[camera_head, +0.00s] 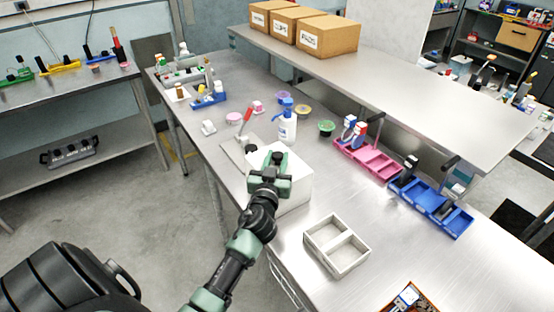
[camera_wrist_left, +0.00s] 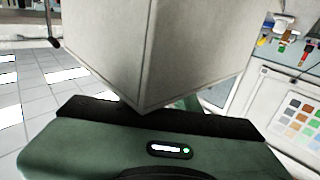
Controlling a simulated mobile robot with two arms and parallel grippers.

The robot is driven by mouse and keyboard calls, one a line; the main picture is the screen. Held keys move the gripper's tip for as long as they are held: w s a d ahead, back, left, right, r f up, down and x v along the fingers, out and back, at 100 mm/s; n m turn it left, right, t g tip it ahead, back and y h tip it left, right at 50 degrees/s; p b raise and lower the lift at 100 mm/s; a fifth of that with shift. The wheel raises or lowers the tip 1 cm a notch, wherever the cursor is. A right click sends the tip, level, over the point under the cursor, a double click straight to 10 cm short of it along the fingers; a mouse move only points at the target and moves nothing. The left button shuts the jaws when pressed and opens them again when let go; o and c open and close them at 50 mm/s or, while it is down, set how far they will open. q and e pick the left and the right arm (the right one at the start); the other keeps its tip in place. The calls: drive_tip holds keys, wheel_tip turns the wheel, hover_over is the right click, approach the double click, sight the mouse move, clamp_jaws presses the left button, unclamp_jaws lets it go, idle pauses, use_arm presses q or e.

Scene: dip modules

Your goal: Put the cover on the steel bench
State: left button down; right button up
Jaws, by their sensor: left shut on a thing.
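The cover (camera_head: 299,188) is a white, box-shaped piece near the left edge of the steel bench (camera_head: 450,275). My left gripper (camera_head: 270,175) is shut on its near left side and hides part of it. In the left wrist view the cover (camera_wrist_left: 155,50) fills the upper middle as a pale box with a corner pointing at my gripper. I cannot tell whether its underside touches the bench. My right gripper is not in view.
A white divided tray (camera_head: 337,246) lies in front of the cover. A blue-topped bottle (camera_head: 287,128) and a red-handled press (camera_head: 243,138) stand behind it. Pink (camera_head: 368,158) and blue (camera_head: 432,206) bins line the right side. A raised shelf (camera_head: 400,85) overhangs the back.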

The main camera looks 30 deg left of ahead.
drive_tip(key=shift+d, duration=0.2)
use_arm(q)
drive_tip(key=shift+f, duration=0.1)
drive_tip(key=c, duration=1)
unclamp_jaws()
drive_tip(key=shift+c, duration=0.2)
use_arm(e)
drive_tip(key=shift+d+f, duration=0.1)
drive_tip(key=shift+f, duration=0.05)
use_arm(q)
drive_tip(key=shift+s+d, duration=0.15)
drive_tip(key=shift+s, duration=0.15)
drive_tip(key=b+v, duration=0.3)
drive_tip(key=v, duration=0.8)
drive_tip(key=shift+s, duration=0.2)
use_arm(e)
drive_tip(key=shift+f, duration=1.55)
